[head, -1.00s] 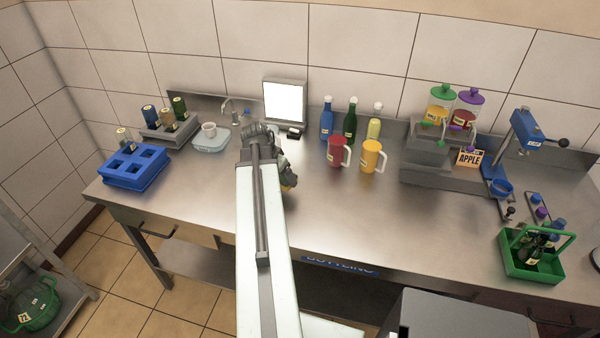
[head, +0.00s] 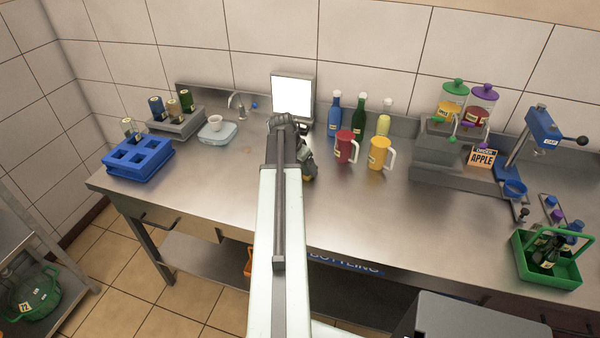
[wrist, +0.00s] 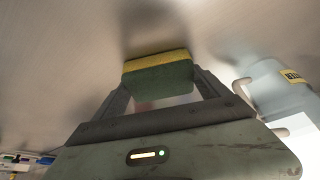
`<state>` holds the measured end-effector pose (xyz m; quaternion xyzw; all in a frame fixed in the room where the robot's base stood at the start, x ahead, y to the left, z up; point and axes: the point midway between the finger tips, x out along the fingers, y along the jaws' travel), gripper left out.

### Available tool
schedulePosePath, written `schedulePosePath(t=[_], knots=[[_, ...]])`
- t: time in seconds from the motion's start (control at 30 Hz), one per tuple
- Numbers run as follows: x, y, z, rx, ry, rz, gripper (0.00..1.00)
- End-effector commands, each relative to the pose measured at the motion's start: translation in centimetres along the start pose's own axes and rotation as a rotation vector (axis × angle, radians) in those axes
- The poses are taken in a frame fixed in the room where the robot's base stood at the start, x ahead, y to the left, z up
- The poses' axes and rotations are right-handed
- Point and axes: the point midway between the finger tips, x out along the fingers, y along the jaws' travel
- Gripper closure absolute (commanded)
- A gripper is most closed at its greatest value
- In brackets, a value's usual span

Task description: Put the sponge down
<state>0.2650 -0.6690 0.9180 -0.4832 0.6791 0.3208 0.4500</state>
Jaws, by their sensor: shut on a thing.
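The sponge (wrist: 158,76) shows in the wrist view, yellow on one face and green on the other. My gripper (wrist: 160,92) is shut on it, with a finger at each end. The sponge is close to the steel counter surface, with a dark shadow beside it; I cannot tell whether it touches. In the head view my gripper (head: 308,168) is over the middle of the counter (head: 235,190), left of the red jug (head: 344,148).
A yellow jug (head: 378,153) stands right of the red one, with several bottles (head: 359,118) behind. A white cup (head: 215,124) on a pale tray (head: 220,136) and a blue rack (head: 138,159) are at left. A green caddy (head: 549,266) is at right. The front counter is clear.

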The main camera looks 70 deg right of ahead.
Motion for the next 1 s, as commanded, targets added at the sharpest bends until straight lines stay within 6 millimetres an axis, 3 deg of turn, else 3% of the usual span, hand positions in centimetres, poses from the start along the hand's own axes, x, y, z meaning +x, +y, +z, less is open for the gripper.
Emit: schedulePosePath(t=[0.3,0.33,0.37,0.73,0.87,1.0], knots=[[0.1,-0.3,0.4,-0.005,0.0,-0.002,0.47],[0.0,-0.3,0.3,-0.005,0.0,-0.002,0.1],[0.0,-0.3,0.3,-0.005,0.0,-0.002,0.01],[-0.6,-0.2,-0.1,-0.003,0.0,-0.001,0.0],[-2.4,-0.1,-0.1,-0.003,0.0,-0.001,0.0],[-5.4,-0.1,-0.3,-0.003,0.0,-0.001,0.0]])
